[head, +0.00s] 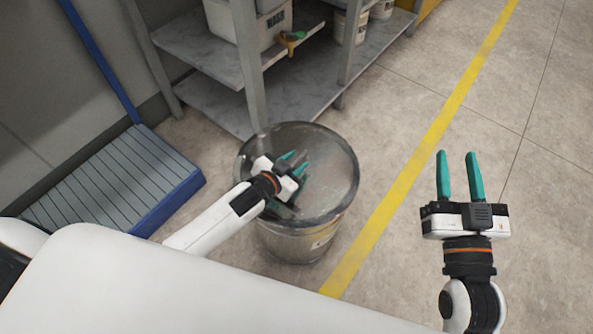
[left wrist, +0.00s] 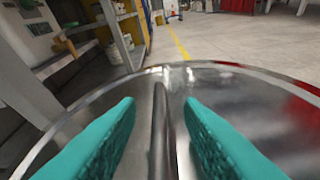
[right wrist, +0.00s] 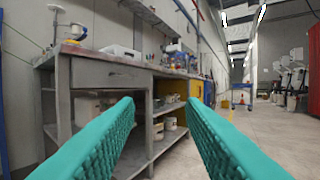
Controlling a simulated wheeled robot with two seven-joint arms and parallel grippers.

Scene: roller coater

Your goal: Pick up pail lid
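The pail lid (head: 330,160) is a round, shiny grey disc on top of a metal pail (head: 300,243) standing on the floor. In the left wrist view the lid (left wrist: 245,105) fills the lower part, with a dark bar-like handle (left wrist: 160,130) between the two teal fingers. My left gripper (head: 296,160) is over the lid. Its fingers are apart, one on each side of the handle, and I see no contact with it. My right gripper (head: 456,155) is open and empty, out to the right over bare floor.
A grey metal shelf unit (head: 285,85) stands just behind the pail, with a white bin (head: 250,22) and small buckets on it. A blue-edged ribbed platform (head: 115,180) is to the left. Right of the pail, a yellow floor line (head: 425,150) crosses clear floor.

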